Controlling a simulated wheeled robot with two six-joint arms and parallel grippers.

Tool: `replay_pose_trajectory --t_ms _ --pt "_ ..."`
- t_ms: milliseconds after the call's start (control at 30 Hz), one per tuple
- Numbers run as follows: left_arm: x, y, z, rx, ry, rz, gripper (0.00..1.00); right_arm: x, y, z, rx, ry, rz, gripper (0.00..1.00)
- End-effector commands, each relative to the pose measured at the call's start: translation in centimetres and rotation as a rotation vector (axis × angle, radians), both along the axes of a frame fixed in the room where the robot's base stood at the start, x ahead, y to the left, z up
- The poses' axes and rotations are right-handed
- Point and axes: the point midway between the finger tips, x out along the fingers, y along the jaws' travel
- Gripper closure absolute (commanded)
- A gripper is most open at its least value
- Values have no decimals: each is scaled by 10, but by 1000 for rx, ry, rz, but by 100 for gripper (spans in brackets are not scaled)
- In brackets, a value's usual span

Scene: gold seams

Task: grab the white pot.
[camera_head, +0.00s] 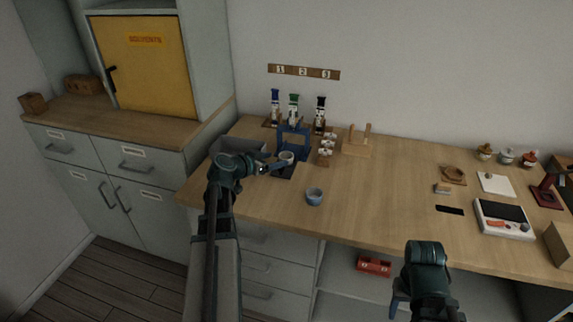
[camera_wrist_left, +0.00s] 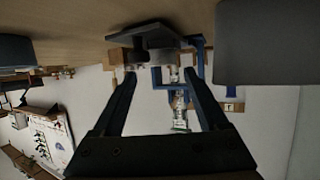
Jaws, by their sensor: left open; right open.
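A small white-topped pot (camera_head: 507,156) stands at the back right of the worktop, between a yellowish pot (camera_head: 485,151) and a red one (camera_head: 528,159). It is far from both grippers. My left gripper (camera_head: 277,166) is open at the blue stand on the left, its fingers beside a pale cup (camera_head: 287,157). In the left wrist view the open fingers (camera_wrist_left: 162,75) point at the stand, with a pale round shape between them; contact cannot be told. My right gripper (camera_head: 401,300) is low at the worktop's front edge; its fingers are mostly hidden.
A blue stand (camera_head: 294,138), bottles and a wooden rack (camera_head: 357,142) stand at the back left. A scale-like device (camera_head: 503,218) and a white sheet (camera_head: 496,184) lie at right. The middle worktop is clear.

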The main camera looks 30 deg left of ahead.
Motion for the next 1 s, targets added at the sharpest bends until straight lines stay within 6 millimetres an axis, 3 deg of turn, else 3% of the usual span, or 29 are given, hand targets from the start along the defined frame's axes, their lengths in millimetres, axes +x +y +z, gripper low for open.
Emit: replay_pose_trajectory --t_ms 333,700,900,933,1000 --pt "10 -2 -3 -1 1 -2 24 0 0 -3 0 0 0 45" --pt "53 -7 -19 0 0 -1 24 0 0 -18 0 0 0 45" --pt "53 -8 -17 -1 0 0 24 0 0 -17 0 0 0 45" --pt "53 -8 -17 -1 0 0 26 0 0 -17 0 0 0 45" --pt "53 -8 -17 -1 1 0 38 0 0 -17 0 0 0 45"
